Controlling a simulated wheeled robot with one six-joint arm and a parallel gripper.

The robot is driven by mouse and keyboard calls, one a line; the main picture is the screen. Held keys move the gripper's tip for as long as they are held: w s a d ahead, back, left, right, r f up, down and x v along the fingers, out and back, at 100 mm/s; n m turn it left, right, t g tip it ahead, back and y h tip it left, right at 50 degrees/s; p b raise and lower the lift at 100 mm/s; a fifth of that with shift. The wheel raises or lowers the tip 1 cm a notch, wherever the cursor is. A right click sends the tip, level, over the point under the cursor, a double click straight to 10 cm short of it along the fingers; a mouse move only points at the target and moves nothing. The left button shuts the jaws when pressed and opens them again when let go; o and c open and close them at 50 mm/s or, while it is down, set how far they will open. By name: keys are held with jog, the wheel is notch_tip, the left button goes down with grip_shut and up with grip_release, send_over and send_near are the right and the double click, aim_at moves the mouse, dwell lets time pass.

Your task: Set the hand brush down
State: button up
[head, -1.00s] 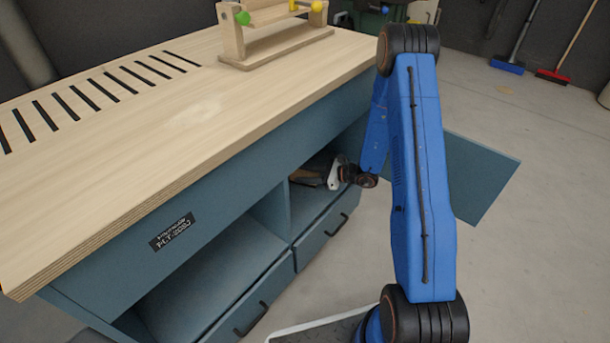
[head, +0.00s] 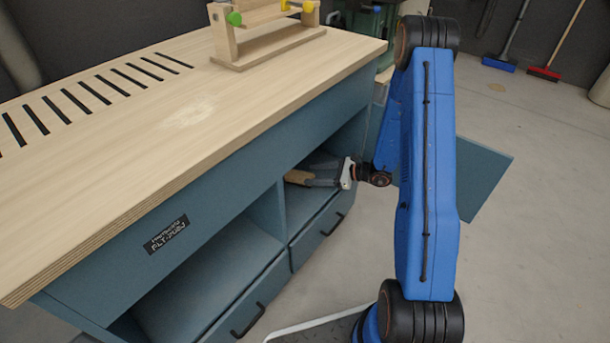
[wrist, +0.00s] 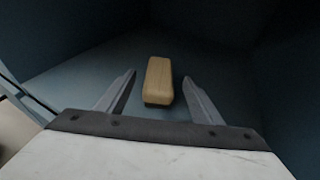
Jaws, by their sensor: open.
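The hand brush (wrist: 158,80) shows as a pale wooden block with a dark lower edge. It rests on the floor of the cabinet's right compartment, and its tan end (head: 297,177) shows in the head view. My gripper (wrist: 160,76) is inside this compartment and open. Its two grey fingers stand either side of the brush's near end, with a gap on each side. In the head view my gripper (head: 315,174) reaches in from the right and partly hides the brush.
The blue-grey workbench (head: 225,225) has a wooden top (head: 120,170) above the compartments. An open door panel (head: 470,180) stands to the right of my forearm. A wooden rack (head: 265,45) stands on the bench top. Compartment walls are close around my gripper.

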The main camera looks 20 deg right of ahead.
jog(key=shift+v, duration=2.6)
